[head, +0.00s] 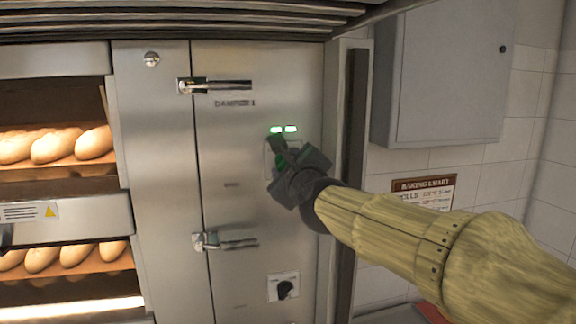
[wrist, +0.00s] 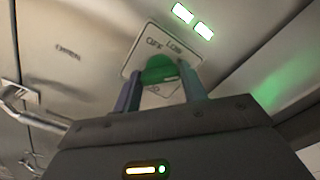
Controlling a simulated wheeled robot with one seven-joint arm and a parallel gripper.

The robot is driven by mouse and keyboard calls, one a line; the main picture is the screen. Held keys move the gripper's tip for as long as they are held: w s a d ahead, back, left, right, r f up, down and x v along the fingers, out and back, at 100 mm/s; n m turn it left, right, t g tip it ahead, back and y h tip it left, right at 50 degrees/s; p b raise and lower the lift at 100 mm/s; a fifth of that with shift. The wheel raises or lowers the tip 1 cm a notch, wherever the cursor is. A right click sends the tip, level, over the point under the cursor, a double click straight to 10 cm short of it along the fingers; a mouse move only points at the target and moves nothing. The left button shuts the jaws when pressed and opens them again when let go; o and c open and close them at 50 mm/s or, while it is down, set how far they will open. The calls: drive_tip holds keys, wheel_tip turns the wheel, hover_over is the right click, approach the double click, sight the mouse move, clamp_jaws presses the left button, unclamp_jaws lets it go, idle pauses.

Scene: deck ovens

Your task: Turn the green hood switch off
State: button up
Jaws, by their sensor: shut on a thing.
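The green hood switch (wrist: 160,70) is a green knob on a pale square plate with lettering around it, set in the steel oven front. In the wrist view my gripper (wrist: 160,88) has one finger on each side of the knob and is shut on it. In the head view my gripper (head: 281,158) reaches the plate from the right and covers most of it; a bit of the green switch (head: 280,161) shows. The knob's exact setting is hard to read.
A black knob (head: 285,289) on its own plate sits lower on the panel. Latch handles (head: 215,86) and (head: 225,242) stick out at left. Loaves (head: 57,145) lie in the ovens at left. A grey wall cabinet (head: 445,75) and a baking chart (head: 424,192) are at right.

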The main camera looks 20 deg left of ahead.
drive_tip(key=shift+n, duration=0.4)
drive_tip(key=n+p, duration=0.1)
drive_tip(key=n, duration=1.5)
drive_tip(key=shift+f+n, duration=0.1)
drive_tip(key=shift+n, duration=0.3)
drive_tip(key=o, duration=1)
